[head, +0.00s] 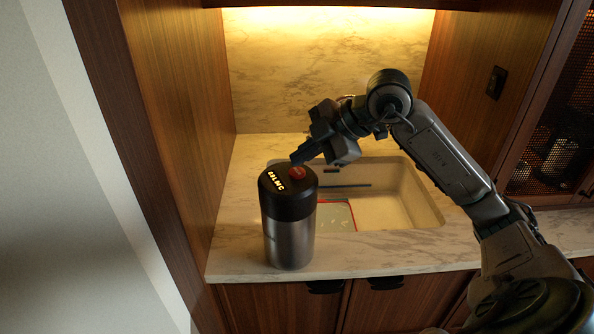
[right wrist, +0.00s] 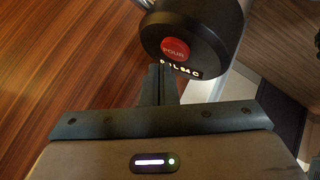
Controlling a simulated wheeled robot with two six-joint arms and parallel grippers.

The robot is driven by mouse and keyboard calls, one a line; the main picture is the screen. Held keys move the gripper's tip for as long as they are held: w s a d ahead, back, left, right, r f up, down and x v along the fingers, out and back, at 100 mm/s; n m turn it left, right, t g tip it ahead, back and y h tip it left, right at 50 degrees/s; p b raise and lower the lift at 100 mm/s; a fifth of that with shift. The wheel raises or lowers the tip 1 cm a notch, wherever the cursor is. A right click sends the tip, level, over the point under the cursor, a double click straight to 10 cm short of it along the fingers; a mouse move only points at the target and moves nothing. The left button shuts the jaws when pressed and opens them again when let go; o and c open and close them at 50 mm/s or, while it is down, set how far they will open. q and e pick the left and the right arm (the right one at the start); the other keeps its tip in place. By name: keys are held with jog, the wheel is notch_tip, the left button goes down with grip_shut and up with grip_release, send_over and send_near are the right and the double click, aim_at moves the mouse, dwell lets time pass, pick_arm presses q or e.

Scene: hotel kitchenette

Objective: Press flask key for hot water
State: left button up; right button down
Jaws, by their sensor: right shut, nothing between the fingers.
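The flask (head: 289,232) stands upright near the left end of the counter, with a steel body and a black lid. Its round red key (head: 297,173) is on top, beside a lit display. In the right wrist view the key (right wrist: 175,49) reads "POUR" on the black lid (right wrist: 205,30). My right gripper (head: 296,160) is shut and empty, with its fingertips just above and behind the key. The wrist view shows the fingers (right wrist: 158,72) close to the lid's edge; I cannot tell whether they touch. My left gripper is out of view.
A sink (head: 390,195) is set into the marble counter (head: 238,259) right of the flask, with a red-edged board partly in it. Wooden panels (head: 180,100) close in the left side. A mesh-front cabinet (head: 555,140) stands at the right.

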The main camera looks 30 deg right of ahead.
aim_at(303, 172)
jog(key=shift+f, duration=0.1)
dwell(0.4)
jog(key=shift+f+b, duration=0.35)
jog(key=shift+f+b, duration=0.3)
jog(key=shift+f, duration=0.1)
dwell(0.5)
jog(key=shift+r, duration=0.1)
jog(key=shift+r+p, duration=0.75)
notch_tip(303, 172, up, 5)
jog(key=p, duration=0.4)
jog(key=shift+p, duration=0.3)
